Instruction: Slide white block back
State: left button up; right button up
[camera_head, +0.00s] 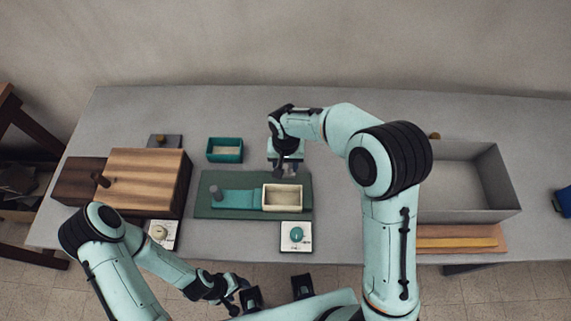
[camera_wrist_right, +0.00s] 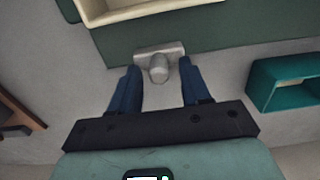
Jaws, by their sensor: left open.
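A cream-white, open-topped block (camera_head: 282,197) sits at the right end of a dark green board (camera_head: 240,211), beside a teal strip (camera_head: 238,197) with a grey post (camera_head: 216,192). Its rim (camera_wrist_right: 150,12) shows at the top of the right wrist view. My right gripper (camera_head: 286,172) is down at the board's back edge, behind the block. Its fingers (camera_wrist_right: 158,66) are apart, on either side of a small grey knob (camera_wrist_right: 158,68) on the board's side; I cannot tell whether they touch it. My left gripper (camera_head: 277,292) is open and empty in front of the table.
A teal box (camera_head: 225,150) stands behind the board. A wooden box (camera_head: 146,177) is at the left and a large grey bin (camera_head: 465,189) at the right. Two white dial plates, one left (camera_head: 161,236) and one right (camera_head: 296,237), lie near the front edge.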

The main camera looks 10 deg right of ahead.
aim_at(286, 165)
jog(key=shift+s, duration=0.1)
jog(key=shift+r, duration=0.25)
notch_tip(286, 165, up, 13)
jog(key=p, duration=0.1)
jog(key=shift+f, duration=0.1)
dwell(0.5)
